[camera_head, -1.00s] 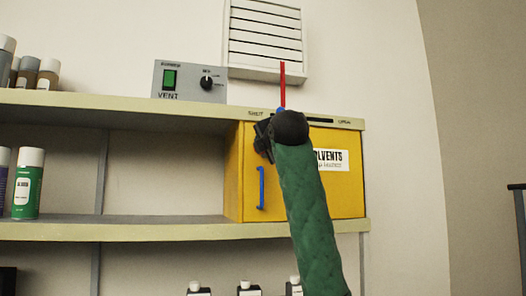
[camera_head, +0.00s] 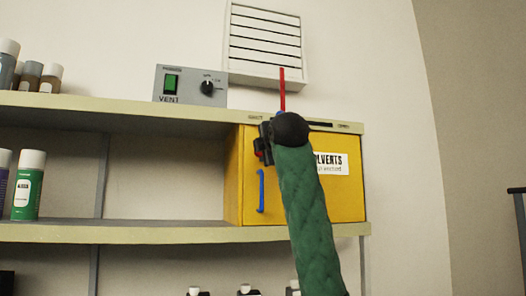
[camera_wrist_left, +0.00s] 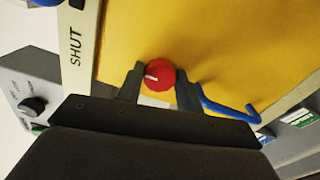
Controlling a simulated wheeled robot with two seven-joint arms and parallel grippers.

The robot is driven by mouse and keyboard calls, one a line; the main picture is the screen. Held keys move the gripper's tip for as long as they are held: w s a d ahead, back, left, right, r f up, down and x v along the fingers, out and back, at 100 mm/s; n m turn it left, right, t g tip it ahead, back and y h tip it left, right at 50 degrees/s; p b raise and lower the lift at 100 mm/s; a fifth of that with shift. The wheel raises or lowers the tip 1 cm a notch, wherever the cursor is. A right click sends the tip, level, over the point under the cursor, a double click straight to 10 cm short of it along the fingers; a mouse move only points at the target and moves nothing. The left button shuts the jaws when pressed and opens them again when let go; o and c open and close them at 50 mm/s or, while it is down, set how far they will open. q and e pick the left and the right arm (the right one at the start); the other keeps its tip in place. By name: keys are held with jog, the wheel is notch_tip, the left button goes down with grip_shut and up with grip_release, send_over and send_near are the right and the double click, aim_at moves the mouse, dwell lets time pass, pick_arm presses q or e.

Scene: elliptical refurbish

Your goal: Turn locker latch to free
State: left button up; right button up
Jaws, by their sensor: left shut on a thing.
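The yellow locker (camera_head: 340,198) sits on the shelf with a blue handle (camera_head: 261,190) on its front. Its latch is a round red knob (camera_wrist_left: 160,77) with a white mark, which points to the left in the left wrist view. My left gripper (camera_head: 262,143) is at the upper left of the locker front. In the left wrist view its two fingers (camera_wrist_left: 160,84) are on either side of the red knob, shut on it. In the head view my arm and gripper hide most of the knob. My right gripper is not in view.
A red upright lever (camera_head: 282,88) stands at the slotted upper shelf edge, close above my gripper. A grey vent box (camera_head: 190,86) is on the upper shelf (camera_head: 120,108). Spray cans (camera_head: 28,186) stand at left. A wall grille (camera_head: 265,45) is above.

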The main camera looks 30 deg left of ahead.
pick_arm(q)
jog(key=o, duration=1)
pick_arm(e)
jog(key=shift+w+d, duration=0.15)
pick_arm(q)
jog(key=b+v, duration=0.2)
jog(key=v, duration=0.6)
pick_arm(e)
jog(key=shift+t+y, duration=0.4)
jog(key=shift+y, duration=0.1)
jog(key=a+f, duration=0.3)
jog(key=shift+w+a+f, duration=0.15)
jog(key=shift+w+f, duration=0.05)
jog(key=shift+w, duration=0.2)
pick_arm(q)
jog(key=shift+w, duration=0.1)
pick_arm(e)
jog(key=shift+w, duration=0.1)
